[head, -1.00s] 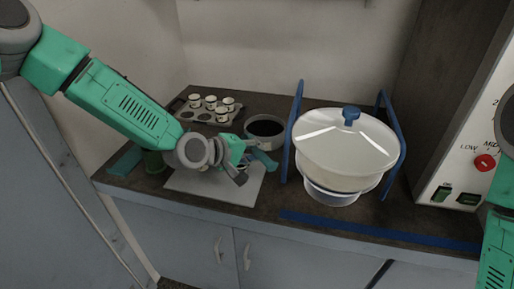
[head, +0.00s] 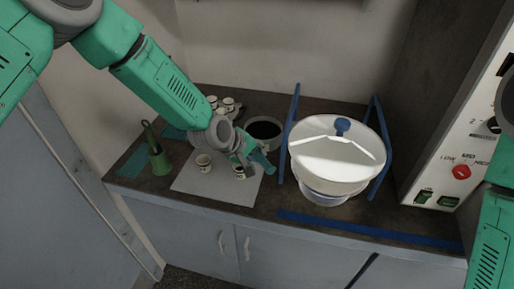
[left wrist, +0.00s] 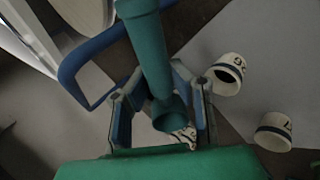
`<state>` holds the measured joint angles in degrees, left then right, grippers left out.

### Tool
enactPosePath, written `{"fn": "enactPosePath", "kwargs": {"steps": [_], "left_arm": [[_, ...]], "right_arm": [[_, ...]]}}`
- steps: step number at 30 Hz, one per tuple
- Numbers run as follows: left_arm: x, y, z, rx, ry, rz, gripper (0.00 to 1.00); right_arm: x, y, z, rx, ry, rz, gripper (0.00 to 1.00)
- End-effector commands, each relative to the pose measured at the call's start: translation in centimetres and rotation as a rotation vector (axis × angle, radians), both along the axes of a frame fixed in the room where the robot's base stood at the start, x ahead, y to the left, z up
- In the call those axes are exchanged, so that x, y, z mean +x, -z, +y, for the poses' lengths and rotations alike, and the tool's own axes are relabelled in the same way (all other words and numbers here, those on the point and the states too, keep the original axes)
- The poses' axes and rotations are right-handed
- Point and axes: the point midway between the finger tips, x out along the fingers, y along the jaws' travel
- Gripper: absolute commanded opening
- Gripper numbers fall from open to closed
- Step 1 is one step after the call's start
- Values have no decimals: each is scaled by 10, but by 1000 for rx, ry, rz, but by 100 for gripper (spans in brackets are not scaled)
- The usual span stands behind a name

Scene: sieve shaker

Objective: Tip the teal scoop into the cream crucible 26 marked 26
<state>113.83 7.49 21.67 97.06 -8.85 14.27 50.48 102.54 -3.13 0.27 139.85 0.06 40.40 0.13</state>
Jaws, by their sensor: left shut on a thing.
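My left gripper (head: 254,164) is over the grey mat, shut on the teal scoop (left wrist: 150,45). In the left wrist view the scoop runs between the two fingers (left wrist: 163,108); what its cup holds cannot be made out. The cream crucible 26 (left wrist: 229,72), with dark marks, is to the right of the fingers, apart from the scoop, its inside dark. Another cream crucible (left wrist: 273,131) is below it, and a third (left wrist: 187,137) is partly hidden behind the scoop. In the head view, two crucibles show on the mat; their numbers are too small to read. My right gripper is out of view.
A dark-filled pan (head: 264,128) and crucibles (head: 226,104) are behind. A control panel (head: 462,150) is at right.

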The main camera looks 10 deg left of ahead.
Motion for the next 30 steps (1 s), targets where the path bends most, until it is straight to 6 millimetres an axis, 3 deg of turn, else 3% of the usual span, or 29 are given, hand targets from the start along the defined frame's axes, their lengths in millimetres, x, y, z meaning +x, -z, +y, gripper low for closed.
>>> {"fn": "enactPosePath", "kwargs": {"steps": [11,20,30], "left_arm": [[0,0,0,16,-1,16,0],[1,-10,-3,172,6,151,0],[1,-5,-1,305,1,288,0]], "right_arm": [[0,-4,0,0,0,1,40],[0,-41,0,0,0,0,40],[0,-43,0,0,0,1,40]]}}
